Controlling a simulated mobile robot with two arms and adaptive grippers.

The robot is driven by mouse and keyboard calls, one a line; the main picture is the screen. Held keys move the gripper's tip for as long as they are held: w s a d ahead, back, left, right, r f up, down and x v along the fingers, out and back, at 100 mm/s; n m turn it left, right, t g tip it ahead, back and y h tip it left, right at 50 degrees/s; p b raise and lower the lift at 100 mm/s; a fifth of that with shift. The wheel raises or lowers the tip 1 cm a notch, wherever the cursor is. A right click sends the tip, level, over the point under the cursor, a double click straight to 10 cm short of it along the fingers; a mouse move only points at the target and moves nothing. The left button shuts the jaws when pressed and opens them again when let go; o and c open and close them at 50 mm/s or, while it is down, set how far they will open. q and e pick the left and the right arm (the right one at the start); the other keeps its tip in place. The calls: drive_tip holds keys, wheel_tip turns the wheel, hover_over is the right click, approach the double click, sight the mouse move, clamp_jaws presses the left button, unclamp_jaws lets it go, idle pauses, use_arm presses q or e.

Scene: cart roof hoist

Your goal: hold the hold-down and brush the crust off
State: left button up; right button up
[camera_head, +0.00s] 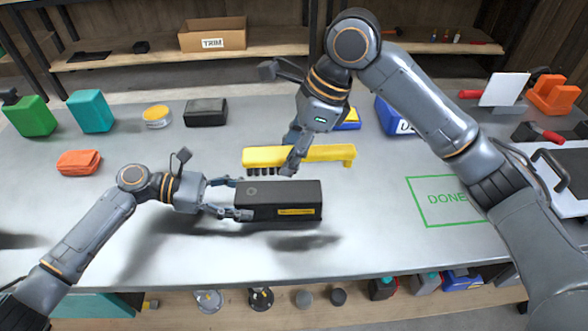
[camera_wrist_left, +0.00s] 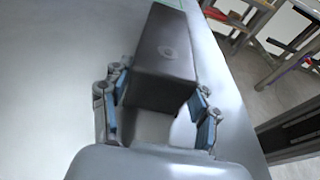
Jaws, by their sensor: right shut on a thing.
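A long black block with a yellow label (camera_head: 290,197), seemingly the hold-down, lies on the grey table. It also shows in the left wrist view (camera_wrist_left: 165,60), with a faint round mark on top; I cannot tell whether this is crust. My left gripper (camera_head: 238,199) is open, with its fingers on either side of the block's left end; a gap shows at one finger in the wrist view. My right gripper (camera_head: 291,166) is shut on the yellow brush (camera_head: 325,154), just behind the block.
Green (camera_head: 29,117) and teal (camera_head: 91,111) containers, an orange pack (camera_head: 79,162), a yellow-topped tin (camera_head: 157,116) and a dark box (camera_head: 206,111) stand at the left. A green DONE outline (camera_head: 425,221) marks bare table at the right. The table's front is clear.

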use_arm(q)
drive_tip(key=o, duration=0.6)
drive_tip(key=shift+r+p+v, duration=0.25)
drive_tip(key=shift+p+v, duration=0.3)
drive_tip(key=shift+v, duration=0.8)
drive_tip(key=shift+r+p+v, duration=0.2)
drive_tip(key=shift+p+v, duration=0.35)
drive_tip(key=shift+v, duration=0.8)
use_arm(e)
drive_tip(key=shift+r, duration=1.15)
use_arm(q)
drive_tip(key=shift+p+v, duration=0.45)
drive_tip(key=shift+v, duration=0.9)
use_arm(e)
drive_tip(key=shift+r, duration=0.4)
use_arm(q)
drive_tip(key=shift+r, duration=0.15)
drive_tip(key=shift+o, duration=0.6)
drive_tip(key=shift+d, duration=0.1)
